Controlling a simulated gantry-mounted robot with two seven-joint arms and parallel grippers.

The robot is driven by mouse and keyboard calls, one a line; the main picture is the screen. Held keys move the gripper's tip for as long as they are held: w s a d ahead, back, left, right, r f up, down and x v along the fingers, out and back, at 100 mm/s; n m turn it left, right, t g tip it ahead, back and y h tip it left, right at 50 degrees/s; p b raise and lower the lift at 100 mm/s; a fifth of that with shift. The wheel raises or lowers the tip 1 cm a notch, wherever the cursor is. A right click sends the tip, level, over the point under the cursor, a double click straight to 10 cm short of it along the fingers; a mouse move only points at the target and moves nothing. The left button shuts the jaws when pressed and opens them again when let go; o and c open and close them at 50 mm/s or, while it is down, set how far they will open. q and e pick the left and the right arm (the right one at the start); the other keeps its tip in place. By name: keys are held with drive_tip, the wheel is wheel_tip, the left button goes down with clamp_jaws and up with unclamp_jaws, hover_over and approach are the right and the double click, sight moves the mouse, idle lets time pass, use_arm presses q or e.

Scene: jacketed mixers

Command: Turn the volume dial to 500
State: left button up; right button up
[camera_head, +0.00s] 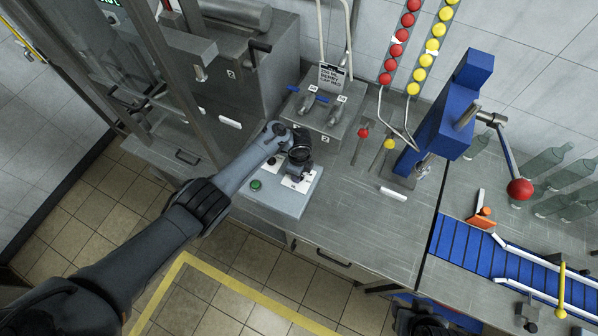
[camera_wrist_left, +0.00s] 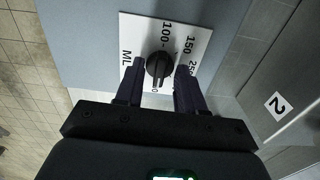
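The volume dial (camera_wrist_left: 158,66) is a small black knob on a white scale plate (camera_wrist_left: 195,22) in the left wrist view. The plate is marked ML, 100, 150 and 250; the lower marks are partly hidden by the knob and fingers. I cannot read the dial's setting. My left gripper (camera_wrist_left: 159,72) is open, its two dark fingers on either side of the knob; whether they touch it is unclear. In the head view my left gripper (camera_head: 299,160) is over the blue-grey control box (camera_head: 282,201) and hides most of the dial.
A green button (camera_head: 256,185) is on the box, left of the plate. Behind stands a metal unit with valves (camera_head: 318,105). To the right are a blue lever machine (camera_head: 440,120) with a red ball and a blue conveyor (camera_head: 480,255). A dark part, probably my right arm, shows at the bottom edge.

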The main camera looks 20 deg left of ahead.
use_arm(q)
wheel_tip(320, 180, up, 11)
drive_tip(key=p, duration=0.3)
drive_tip(key=shift+p, duration=0.4)
drive_tip(key=shift+f, duration=0.1)
